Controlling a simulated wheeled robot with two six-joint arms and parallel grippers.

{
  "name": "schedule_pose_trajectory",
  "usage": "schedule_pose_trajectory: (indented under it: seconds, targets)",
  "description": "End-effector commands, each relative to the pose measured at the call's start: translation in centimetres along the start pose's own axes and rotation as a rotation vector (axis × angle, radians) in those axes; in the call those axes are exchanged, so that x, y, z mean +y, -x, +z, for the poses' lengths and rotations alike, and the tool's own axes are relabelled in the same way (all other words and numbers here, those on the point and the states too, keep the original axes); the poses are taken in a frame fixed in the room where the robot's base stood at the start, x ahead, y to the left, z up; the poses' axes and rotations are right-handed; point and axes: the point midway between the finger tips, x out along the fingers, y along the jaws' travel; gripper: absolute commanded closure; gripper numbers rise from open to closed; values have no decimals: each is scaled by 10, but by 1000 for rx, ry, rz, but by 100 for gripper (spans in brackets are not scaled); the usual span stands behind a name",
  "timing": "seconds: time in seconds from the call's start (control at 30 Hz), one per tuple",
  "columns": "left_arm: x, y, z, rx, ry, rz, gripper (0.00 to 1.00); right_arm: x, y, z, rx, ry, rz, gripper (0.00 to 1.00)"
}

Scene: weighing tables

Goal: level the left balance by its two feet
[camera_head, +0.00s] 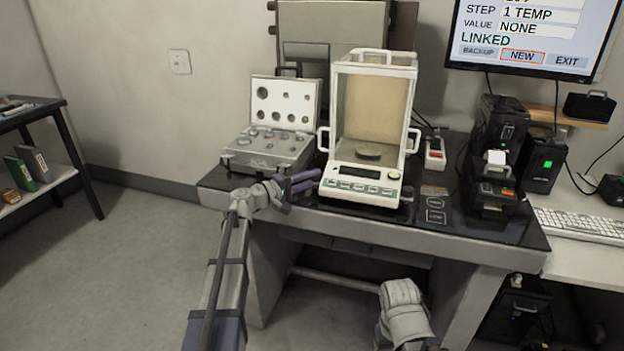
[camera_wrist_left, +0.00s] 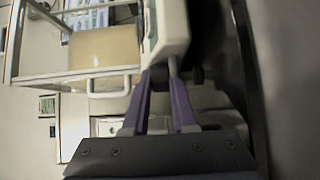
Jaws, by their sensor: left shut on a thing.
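The left balance (camera_head: 372,192) is a white weighing unit with a glass draft shield, a round pan and a front display panel. It stands on the black-topped table. My left gripper (camera_head: 317,179) is at its front left corner, low by the table top. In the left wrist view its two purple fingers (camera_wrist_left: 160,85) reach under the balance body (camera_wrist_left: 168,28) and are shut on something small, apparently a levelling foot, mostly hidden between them. A dark round part (camera_wrist_left: 196,75) shows beyond the fingers. A bubble level cannot be made out. My right gripper's fingers are not visible.
An open weight case (camera_head: 268,150) stands left of the balance, close to my left gripper. A small device with a red switch (camera_head: 435,155) and a dark printer (camera_head: 495,185) are to the right. A monitor (camera_head: 528,38) shows "LINKED". The table's front edge is near.

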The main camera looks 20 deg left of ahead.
Motion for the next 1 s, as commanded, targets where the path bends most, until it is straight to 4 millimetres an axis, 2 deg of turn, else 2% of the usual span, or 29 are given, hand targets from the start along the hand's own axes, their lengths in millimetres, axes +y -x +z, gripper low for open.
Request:
schedule_pose_trajectory:
  seconds: [0.4, 0.43, 0.67, 0.9, 1.0]
  targets:
    - [0, 0, 0, -7, -1, -1, 100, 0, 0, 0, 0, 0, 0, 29]
    - [0, 0, 0, -7, -1, -1, 72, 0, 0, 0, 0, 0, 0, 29]
    - [0, 0, 0, -6, 0, -1, 47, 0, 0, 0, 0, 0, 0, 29]
    - [0, 0, 0, -6, 0, 0, 45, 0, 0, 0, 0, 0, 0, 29]
    - [0, 6, 0, -4, 0, 0, 45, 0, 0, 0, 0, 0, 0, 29]
